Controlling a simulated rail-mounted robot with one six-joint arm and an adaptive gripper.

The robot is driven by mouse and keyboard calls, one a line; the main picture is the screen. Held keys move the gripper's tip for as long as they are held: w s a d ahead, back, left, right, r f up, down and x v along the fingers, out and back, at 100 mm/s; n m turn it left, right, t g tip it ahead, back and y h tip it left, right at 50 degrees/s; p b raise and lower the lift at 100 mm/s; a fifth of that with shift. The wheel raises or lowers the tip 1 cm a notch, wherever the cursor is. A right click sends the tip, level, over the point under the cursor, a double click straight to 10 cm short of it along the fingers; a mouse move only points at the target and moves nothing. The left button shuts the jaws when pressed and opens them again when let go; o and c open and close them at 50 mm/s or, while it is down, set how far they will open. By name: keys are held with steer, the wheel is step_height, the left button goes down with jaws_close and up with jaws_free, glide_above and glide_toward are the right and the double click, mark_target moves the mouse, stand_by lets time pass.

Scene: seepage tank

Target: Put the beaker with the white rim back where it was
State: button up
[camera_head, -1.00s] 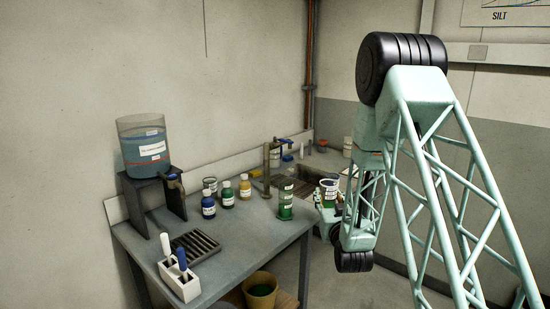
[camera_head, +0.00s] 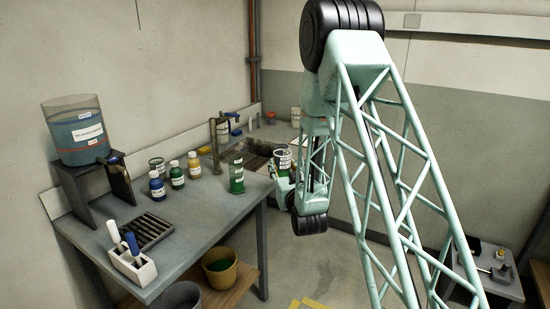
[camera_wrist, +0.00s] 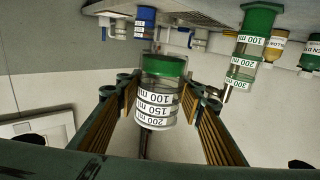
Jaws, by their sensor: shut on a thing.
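The beaker (camera_wrist: 157,93) is clear, with labelled volume marks and green liquid. It appears upside down in the inverted wrist view, and its rim is hard to make out. My gripper (camera_wrist: 162,88) is shut on it, with one ribbed finger on each side. In the head view the beaker (camera_head: 283,158) is held upright in front of the sink, right of the tall green graduated cylinder (camera_head: 237,175). My arm partly hides my gripper (camera_head: 284,178) there.
The bench (camera_head: 205,222) holds several small bottles (camera_head: 177,175), a tank on a stand (camera_head: 77,135), a drying rack (camera_head: 150,231) and a white brush holder (camera_head: 132,267). A tap (camera_head: 219,130) stands by the sink (camera_head: 250,160). Buckets (camera_head: 220,271) are below. Bare bench lies left of the cylinder.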

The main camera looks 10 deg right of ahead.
steer(key=d, duration=0.6)
stand_by(0.7)
